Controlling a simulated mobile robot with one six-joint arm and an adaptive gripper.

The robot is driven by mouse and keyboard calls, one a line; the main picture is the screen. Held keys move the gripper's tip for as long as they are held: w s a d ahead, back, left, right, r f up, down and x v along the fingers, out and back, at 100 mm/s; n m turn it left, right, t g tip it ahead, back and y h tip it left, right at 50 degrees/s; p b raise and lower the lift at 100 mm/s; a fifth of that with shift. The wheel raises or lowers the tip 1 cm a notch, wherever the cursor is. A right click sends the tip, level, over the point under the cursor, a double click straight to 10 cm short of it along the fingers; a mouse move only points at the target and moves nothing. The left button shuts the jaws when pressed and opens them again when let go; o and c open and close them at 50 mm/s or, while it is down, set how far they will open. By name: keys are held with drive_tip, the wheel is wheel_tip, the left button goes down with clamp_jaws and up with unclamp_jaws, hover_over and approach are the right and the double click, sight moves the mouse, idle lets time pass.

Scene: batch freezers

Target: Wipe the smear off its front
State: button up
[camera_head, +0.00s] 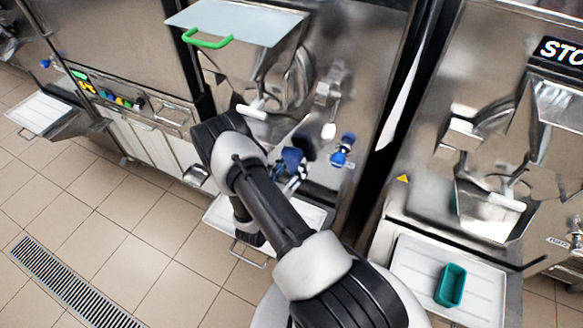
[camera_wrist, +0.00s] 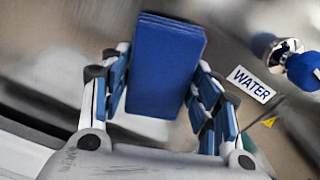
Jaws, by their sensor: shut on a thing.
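My gripper (camera_head: 290,165) is low in front of the middle freezer's steel front (camera_head: 352,75), partly hidden behind my arm in the head view. In the wrist view my gripper (camera_wrist: 165,85) is shut on a folded blue cloth or pad (camera_wrist: 166,68), which sticks out past the fingers. The steel behind it looks blurred there, and I cannot tell whether the pad touches it. I cannot make out a smear clearly in either view.
A blue-handled tap (camera_head: 342,150) is right of my gripper; beside it the wrist view shows a WATER label (camera_wrist: 251,84). A white tray (camera_head: 218,216) lies below. A green-handled lid (camera_head: 235,22) is above. Another freezer's tray (camera_head: 415,262) at right holds a teal tub (camera_head: 451,286).

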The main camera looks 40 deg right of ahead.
sight(311, 159)
drive_tip(key=shift+x, duration=1.05)
idle(0.4)
drive_tip(key=shift+s+d, duration=0.3)
drive_tip(key=shift+s, duration=0.6)
drive_tip(key=shift+s+d, duration=0.3)
drive_tip(key=shift+s, duration=0.55)
drive_tip(key=shift+s+d, duration=0.15)
drive_tip(key=shift+d, duration=0.05)
drive_tip(key=shift+w+a+r+b, duration=0.1)
drive_tip(key=shift+w+a+b, duration=0.15)
drive_tip(key=shift+w, duration=0.4)
drive_tip(key=shift+w+a+f+b, duration=0.1)
drive_tip(key=shift+w+a+b, duration=0.15)
drive_tip(key=shift+w, duration=0.45)
drive_tip(key=shift+w+a+r+b, duration=0.1)
drive_tip(key=shift+w+a+b, duration=0.1)
drive_tip(key=shift+w, duration=0.45)
drive_tip(key=shift+c, duration=0.5)
drive_tip(key=shift+v, duration=2.95)
